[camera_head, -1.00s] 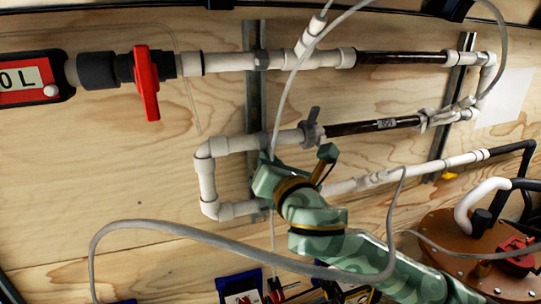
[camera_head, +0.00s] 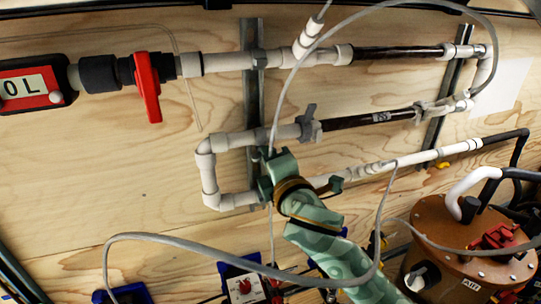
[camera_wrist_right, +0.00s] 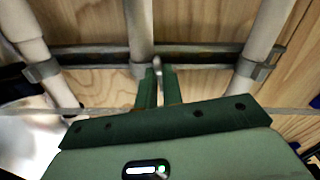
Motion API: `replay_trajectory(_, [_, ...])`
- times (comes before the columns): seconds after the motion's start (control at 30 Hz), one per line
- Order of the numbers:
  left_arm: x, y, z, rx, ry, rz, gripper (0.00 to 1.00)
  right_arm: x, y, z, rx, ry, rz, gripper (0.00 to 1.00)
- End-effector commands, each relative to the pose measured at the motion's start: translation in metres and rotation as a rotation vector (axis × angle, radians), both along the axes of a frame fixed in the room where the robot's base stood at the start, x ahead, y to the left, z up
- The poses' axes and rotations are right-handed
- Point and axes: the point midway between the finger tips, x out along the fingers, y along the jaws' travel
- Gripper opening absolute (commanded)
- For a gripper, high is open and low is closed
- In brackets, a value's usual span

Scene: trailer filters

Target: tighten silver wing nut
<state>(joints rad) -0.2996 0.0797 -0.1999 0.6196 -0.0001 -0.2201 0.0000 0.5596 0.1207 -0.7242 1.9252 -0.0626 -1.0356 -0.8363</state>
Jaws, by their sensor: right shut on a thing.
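The silver wing nut (camera_wrist_right: 157,61) shows as a small, narrow metal piece at my fingertips in the right wrist view. It is upright in front of the dark metal strut (camera_wrist_right: 92,55), beside the middle white pipe. My right gripper (camera_wrist_right: 157,80) is shut on it, with the two green fingers close together. In the head view my right gripper (camera_head: 270,158) is at the strut by the lower pipe loop, and it hides the wing nut. My left gripper is not in view.
White pipes (camera_head: 228,141) and dark filter tubes run along the plywood wall. A red-handled valve (camera_head: 147,84) is at upper left. A grey hose (camera_head: 190,245) loops in front of my right arm. A brown tank (camera_head: 440,235) stands at lower right.

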Motion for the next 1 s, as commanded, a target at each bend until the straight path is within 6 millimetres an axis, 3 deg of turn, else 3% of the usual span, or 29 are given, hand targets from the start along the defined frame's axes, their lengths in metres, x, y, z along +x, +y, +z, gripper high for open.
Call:
replay_trajectory(0.3, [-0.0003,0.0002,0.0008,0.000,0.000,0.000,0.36,0.0002,0.0001,-0.0008,0.122,0.040,0.000,0.00])
replay_trajectory(0.87, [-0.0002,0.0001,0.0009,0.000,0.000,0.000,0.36,0.0001,0.0003,-0.0005,0.148,0.047,0.001,0.00])
replay_trajectory(0.9, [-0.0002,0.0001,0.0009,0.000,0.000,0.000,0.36,0.0001,0.0003,-0.0004,0.148,0.047,0.001,0.16])
replay_trajectory(0.93, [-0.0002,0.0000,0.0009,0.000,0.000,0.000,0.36,0.0001,0.0003,-0.0004,0.148,0.047,0.001,0.25])
replay_trajectory(1.0, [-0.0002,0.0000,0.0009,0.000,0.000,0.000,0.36,0.0000,0.0002,-0.0005,0.147,0.047,0.001,0.30])
